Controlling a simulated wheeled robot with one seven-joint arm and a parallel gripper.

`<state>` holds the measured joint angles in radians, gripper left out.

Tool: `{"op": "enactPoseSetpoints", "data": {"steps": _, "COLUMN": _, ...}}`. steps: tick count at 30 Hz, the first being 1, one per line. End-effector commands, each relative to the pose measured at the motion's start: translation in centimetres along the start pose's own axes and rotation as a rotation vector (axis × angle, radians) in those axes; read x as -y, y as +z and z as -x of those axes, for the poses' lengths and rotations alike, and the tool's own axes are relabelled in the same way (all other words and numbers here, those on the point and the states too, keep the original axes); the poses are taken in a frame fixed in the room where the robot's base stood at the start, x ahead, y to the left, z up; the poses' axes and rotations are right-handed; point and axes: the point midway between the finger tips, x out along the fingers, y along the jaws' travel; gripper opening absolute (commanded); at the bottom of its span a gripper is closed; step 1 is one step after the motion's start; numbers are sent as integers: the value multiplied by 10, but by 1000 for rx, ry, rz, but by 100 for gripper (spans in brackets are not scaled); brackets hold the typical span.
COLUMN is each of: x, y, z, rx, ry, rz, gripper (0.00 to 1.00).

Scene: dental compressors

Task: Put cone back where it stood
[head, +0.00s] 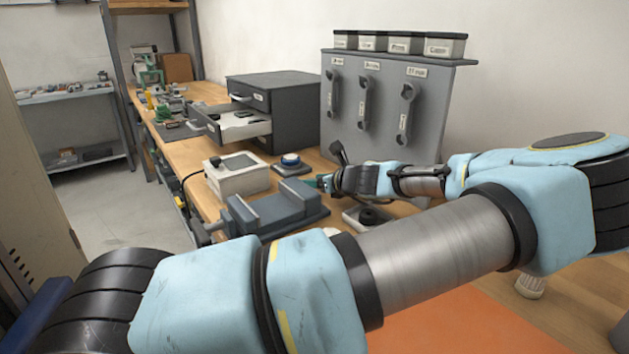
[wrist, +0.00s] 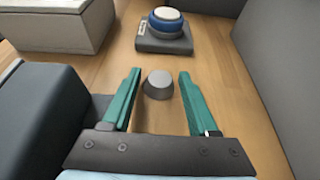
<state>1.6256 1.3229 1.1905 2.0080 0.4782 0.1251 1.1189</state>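A small grey tapered piece with a flat top, which looks like the cone (wrist: 158,84), stands upright on the wooden bench. It shows in the wrist view between the fingertips of my gripper (wrist: 160,76). My gripper is open, with a gap on each side of the cone. In the head view my gripper (head: 323,182) is low over the bench, beyond the grey vise. The cone cannot be made out there.
A blue-and-white round knob on a dark base (wrist: 165,28) stands just beyond the cone. A pale box (head: 237,177) and the vise (head: 275,210) lie to the left. A grey panel with handles (head: 385,125) rises on the right. A small tray (head: 352,218) is nearer.

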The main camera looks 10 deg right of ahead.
Motion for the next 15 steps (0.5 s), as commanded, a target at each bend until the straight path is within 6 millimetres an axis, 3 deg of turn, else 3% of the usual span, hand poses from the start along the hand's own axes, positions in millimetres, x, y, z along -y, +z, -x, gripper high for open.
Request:
{"op": "enactPoseSetpoints", "data": {"steps": 3, "x": 0, "y": 0, "z": 0, "rx": 0, "ry": 0, "rz": 0, "gripper": 75}}
{"op": "enactPoseSetpoints", "data": {"steps": 12, "x": 0, "y": 3, "z": 1, "rx": 0, "ry": 0, "rz": 1, "gripper": 75}}
{"op": "enactPoseSetpoints", "data": {"steps": 15, "x": 1, "y": 2, "z": 10, "rx": -1, "ry": -3, "rz": 0, "gripper": 75}}
